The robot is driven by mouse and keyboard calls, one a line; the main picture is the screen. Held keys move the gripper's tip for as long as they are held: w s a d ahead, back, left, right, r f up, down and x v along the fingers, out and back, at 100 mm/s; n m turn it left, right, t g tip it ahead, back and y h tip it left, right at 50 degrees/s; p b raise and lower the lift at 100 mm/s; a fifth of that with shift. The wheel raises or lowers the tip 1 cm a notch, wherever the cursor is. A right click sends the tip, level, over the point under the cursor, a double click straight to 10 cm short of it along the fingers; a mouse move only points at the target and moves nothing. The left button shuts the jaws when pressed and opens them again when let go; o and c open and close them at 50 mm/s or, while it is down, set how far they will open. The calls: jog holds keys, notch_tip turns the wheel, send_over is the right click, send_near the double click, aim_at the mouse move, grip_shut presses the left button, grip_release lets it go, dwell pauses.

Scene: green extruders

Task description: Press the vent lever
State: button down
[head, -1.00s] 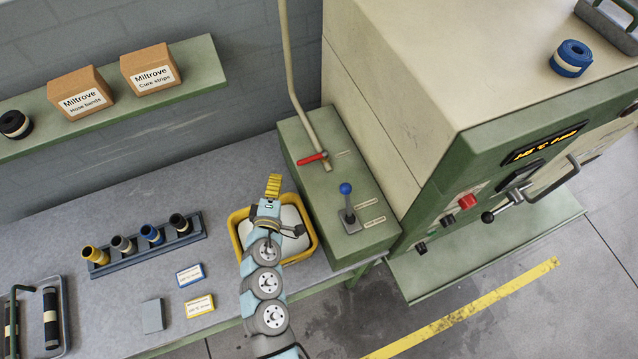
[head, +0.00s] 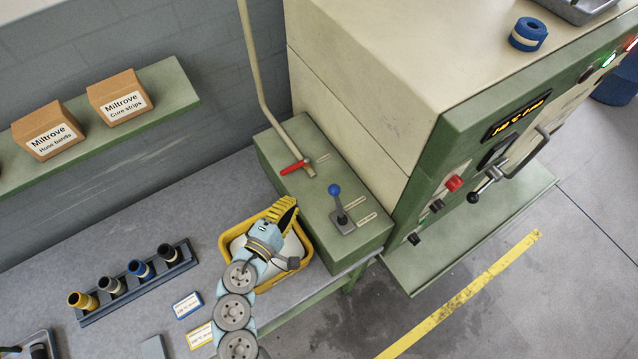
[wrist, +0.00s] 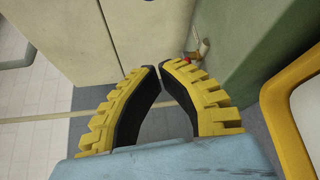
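A lever with a blue knob (head: 334,190) stands upright from a grey plate on the green box (head: 375,235), with small pale labels beside it that I cannot read. A red handle (head: 294,167) sits at the foot of a pipe on the same box; a bit of red also shows past my fingertips in the wrist view (wrist: 187,61). No label tells me which is the vent lever. My gripper (head: 291,202) is over the yellow-rimmed tray, left of the blue-knobbed lever and apart from it. Its yellow fingers have their tips together (wrist: 158,68), holding nothing.
The tall beige and green machine (head: 400,90) stands right of the box, with a red button (head: 454,183) and a black-knobbed handle (head: 473,198). The yellow tray (head: 223,243) holds something white. A rack (head: 150,283) of rolls lies left. The pipe (head: 252,70) rises behind.

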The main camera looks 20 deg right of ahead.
aim_at(338, 204)
jog(key=shift+w+d, duration=0.1)
jog(key=w+d+p, duration=0.2)
jog(key=d+p, duration=0.2)
jog(key=d, duration=0.4)
jog(key=shift+w+d+f, duration=0.15)
jog(key=shift+w+d, duration=0.2)
dwell(0.6)
jog(key=shift+s+d, duration=0.15)
dwell(0.3)
